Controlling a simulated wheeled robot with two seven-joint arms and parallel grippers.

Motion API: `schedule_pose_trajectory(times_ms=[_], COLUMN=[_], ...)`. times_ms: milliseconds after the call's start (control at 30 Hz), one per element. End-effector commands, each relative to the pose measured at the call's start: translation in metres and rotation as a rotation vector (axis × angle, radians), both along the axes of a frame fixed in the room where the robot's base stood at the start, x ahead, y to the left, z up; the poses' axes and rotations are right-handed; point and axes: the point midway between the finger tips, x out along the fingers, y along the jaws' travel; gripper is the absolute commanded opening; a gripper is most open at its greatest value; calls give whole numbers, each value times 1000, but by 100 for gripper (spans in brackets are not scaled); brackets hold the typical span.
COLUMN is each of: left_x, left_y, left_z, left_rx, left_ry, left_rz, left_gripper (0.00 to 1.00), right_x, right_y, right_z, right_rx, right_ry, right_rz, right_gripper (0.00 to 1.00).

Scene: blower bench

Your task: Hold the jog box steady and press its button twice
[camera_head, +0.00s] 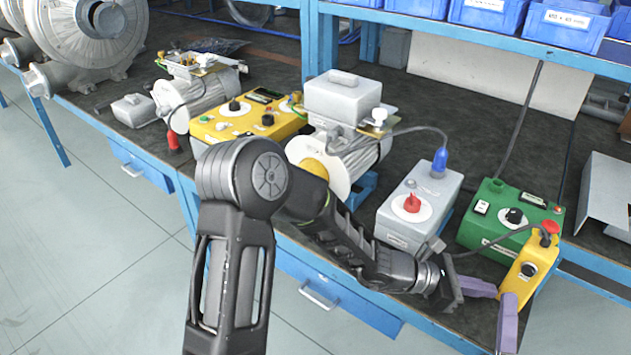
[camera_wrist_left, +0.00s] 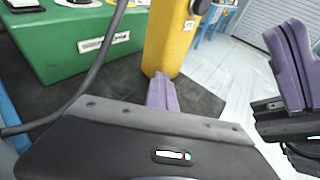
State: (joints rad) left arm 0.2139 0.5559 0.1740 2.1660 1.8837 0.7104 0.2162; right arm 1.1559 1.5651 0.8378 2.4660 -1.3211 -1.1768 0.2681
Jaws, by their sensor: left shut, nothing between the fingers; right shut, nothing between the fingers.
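The yellow jog box (camera_head: 521,284) stands upright near the front edge of the bench at the right, with a red mushroom button (camera_head: 550,228) on top and a round black control (camera_head: 528,270) on its face. In the left wrist view its lower part (camera_wrist_left: 168,40) shows, its top cut off. My left gripper (camera_head: 490,289) is shut and empty, its purple fingertips close to the box's lower left side; I cannot tell whether they touch. My right gripper (camera_head: 508,305) is shut and empty, low in front of the box; it also shows in the left wrist view (camera_wrist_left: 288,40).
A green control box (camera_head: 510,220) stands left of the jog box, a cable beside it. A grey box with a red knob (camera_head: 412,204) and a motor (camera_head: 340,150) stand further left. Blue bins (camera_head: 565,25) line the shelf behind. The floor in front is clear.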

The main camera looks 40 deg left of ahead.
Motion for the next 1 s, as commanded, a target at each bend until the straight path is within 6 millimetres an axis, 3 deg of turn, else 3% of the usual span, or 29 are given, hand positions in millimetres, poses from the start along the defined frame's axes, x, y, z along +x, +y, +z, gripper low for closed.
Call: schedule_pose_trajectory(times_ms=[133,433,767,1000], left_x=[0,0,-1,-17], left_y=[0,0,3,27], left_z=[0,0,1,10], left_rx=[0,0,0,1], left_ry=[0,0,0,-1], left_rz=[0,0,2,4], left_gripper=[1,24,24,24], right_x=[0,0,0,0], right_y=[0,0,0,0], right_z=[0,0,0,0], right_rx=[0,0,0,0], right_ry=[0,0,0,0], right_rz=[0,0,0,0], right_gripper=[0,0,0,0])
